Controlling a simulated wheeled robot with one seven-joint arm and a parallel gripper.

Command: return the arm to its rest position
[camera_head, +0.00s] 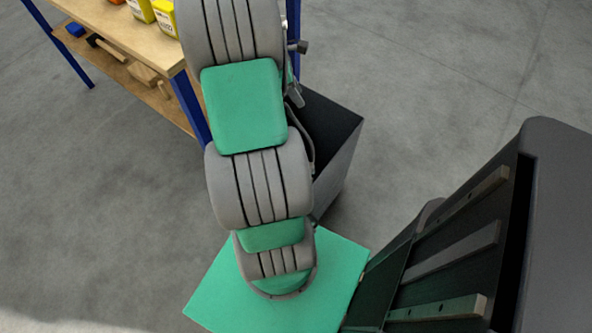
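My arm, with grey ribbed joints and green covers, rises from a green plate at the bottom of the head view. It runs up and out through the top edge, in front of the workbench. My gripper cannot be made out in this view, so what it holds and whether it is open cannot be seen. Small dark grey parts show beside the upper arm, but I cannot tell what they are.
A wooden workbench (119,34) with blue legs stands at upper left, bearing yellow containers (164,17). Its lower shelf (121,75) holds wooden pieces and a blue item (75,30). A black box (338,150) stands behind my arm. Grey floor (440,70) is open at upper right.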

